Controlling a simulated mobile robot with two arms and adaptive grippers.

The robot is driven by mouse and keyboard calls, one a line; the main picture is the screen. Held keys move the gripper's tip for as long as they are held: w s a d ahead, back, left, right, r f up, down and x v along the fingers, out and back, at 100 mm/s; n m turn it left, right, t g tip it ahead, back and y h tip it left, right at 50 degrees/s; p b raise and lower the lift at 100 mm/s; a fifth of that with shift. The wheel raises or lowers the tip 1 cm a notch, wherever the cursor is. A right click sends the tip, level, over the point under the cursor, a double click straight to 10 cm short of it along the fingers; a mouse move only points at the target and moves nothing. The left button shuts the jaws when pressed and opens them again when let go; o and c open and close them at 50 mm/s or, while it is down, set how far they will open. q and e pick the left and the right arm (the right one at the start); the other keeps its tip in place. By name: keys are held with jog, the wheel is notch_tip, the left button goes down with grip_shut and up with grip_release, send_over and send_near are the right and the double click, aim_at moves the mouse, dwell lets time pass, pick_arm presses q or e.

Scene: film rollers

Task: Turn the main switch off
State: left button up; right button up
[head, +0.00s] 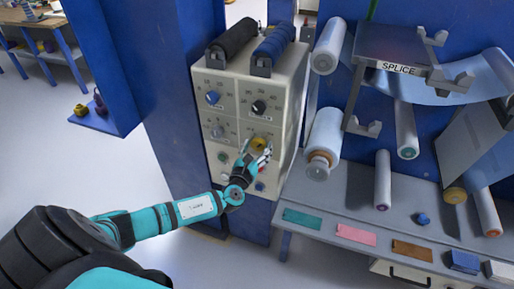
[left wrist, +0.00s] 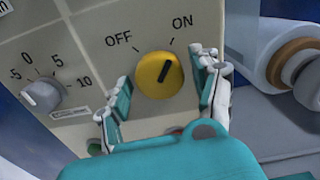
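The main switch is a yellow knob (left wrist: 160,75) with a dark pointer, on the front of a beige control box (head: 285,95). The left wrist view shows OFF at its upper left and ON at its upper right, and the pointer leans toward ON. In the head view the knob (head: 259,143) is partly behind my left gripper (head: 256,155). My left gripper is open, with one finger on each side of the knob (left wrist: 165,95). I cannot tell whether the fingers touch it. My right gripper is not in view.
Blue, black and grey knobs and several buttons surround the switch on the box. Two dark rollers (head: 232,40) lie on top. To the right are film rollers (head: 325,140), a SPLICE plate (head: 398,50) and a grey shelf (head: 350,205) with coloured pieces.

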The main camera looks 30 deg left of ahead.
pick_arm(q)
jog(key=c, duration=0.9)
jog(key=n+b, duration=0.3)
jog(key=shift+f, duration=0.2)
jog(key=n+b, duration=0.2)
jog(key=n, duration=0.1)
jog(key=shift+b, duration=0.3)
jog(key=n+b, duration=0.2)
jog(key=n, duration=0.2)
jog(key=shift+r+b, duration=0.15)
jog(key=shift+b, duration=0.15)
jog(key=shift+r+n+b, duration=0.1)
jog(key=shift+n+b, duration=0.55)
jog(key=shift+n, duration=1.25)
jog(key=o, duration=1.2)
